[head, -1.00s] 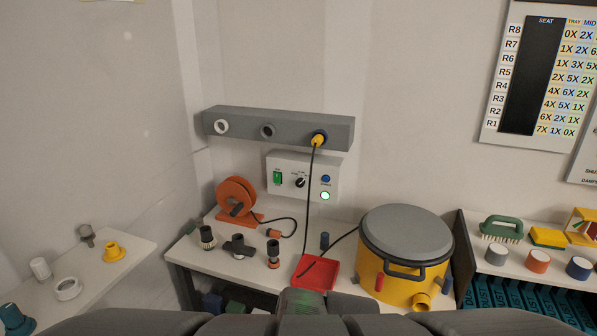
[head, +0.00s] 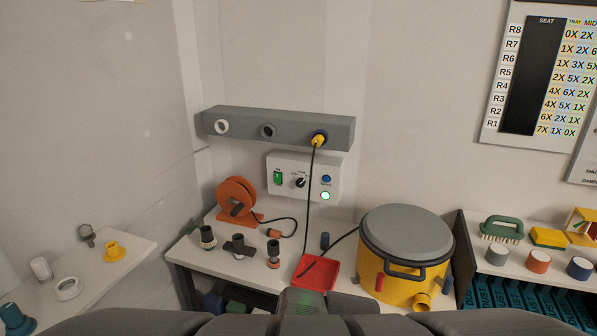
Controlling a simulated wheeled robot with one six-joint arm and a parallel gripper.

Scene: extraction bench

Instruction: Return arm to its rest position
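My arm shows as dark grey links along the bottom edge of the head view, folded low in front of the bench. My gripper's fingers are not visible. Just behind the arm is the white extraction bench (head: 190,246). A red tray (head: 327,270) lies at its front, partly hidden by my arm. The yellow drum (head: 392,285) with a grey lid (head: 405,232) stands right of the tray. A black cable (head: 309,200) runs from a yellow plug (head: 319,141) in the grey wall rail (head: 290,124) down to the tray area.
A control box (head: 303,177) with a lit green lamp hangs on the wall. An orange reel (head: 237,196) and several dark fittings (head: 239,247) stand on the bench. A left shelf (head: 110,270) holds a yellow piece (head: 112,252). A right shelf (head: 520,265) holds a green brush (head: 501,228).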

